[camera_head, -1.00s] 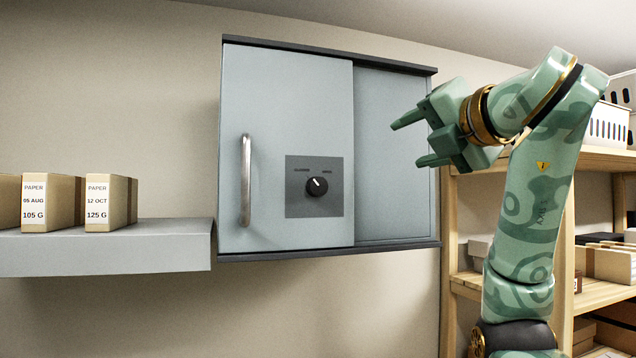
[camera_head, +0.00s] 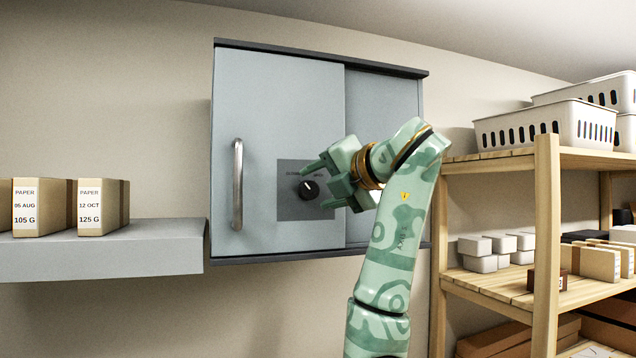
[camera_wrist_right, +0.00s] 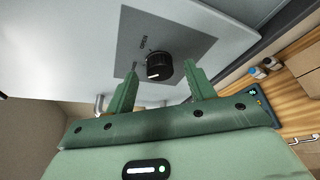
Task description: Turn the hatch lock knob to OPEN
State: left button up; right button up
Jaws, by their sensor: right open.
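The black hatch lock knob (camera_head: 308,190) sits on a dark grey plate (camera_head: 291,167) on the pale blue-grey cabinet door (camera_head: 264,112). A white mark on the knob points to the upper left in the head view. My right gripper (camera_head: 314,186) is open, with its fingertips near the knob, one above and one below its right side. In the right wrist view the knob (camera_wrist_right: 158,68) shows just beyond and between the fingertips (camera_wrist_right: 163,78), and nothing is held. I cannot tell whether the fingers touch it. My left gripper is out of view.
A vertical metal handle (camera_head: 238,185) stands on the door left of the knob. A grey shelf (camera_head: 120,252) with paper boxes (camera_head: 103,205) is at the left. A wooden rack (camera_head: 546,230) with white baskets (camera_head: 545,127) and small boxes stands at the right.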

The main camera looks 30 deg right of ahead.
jog(key=shift+x, duration=0.8)
jog(key=shift+s+a, duration=0.1)
jog(key=c, duration=1)
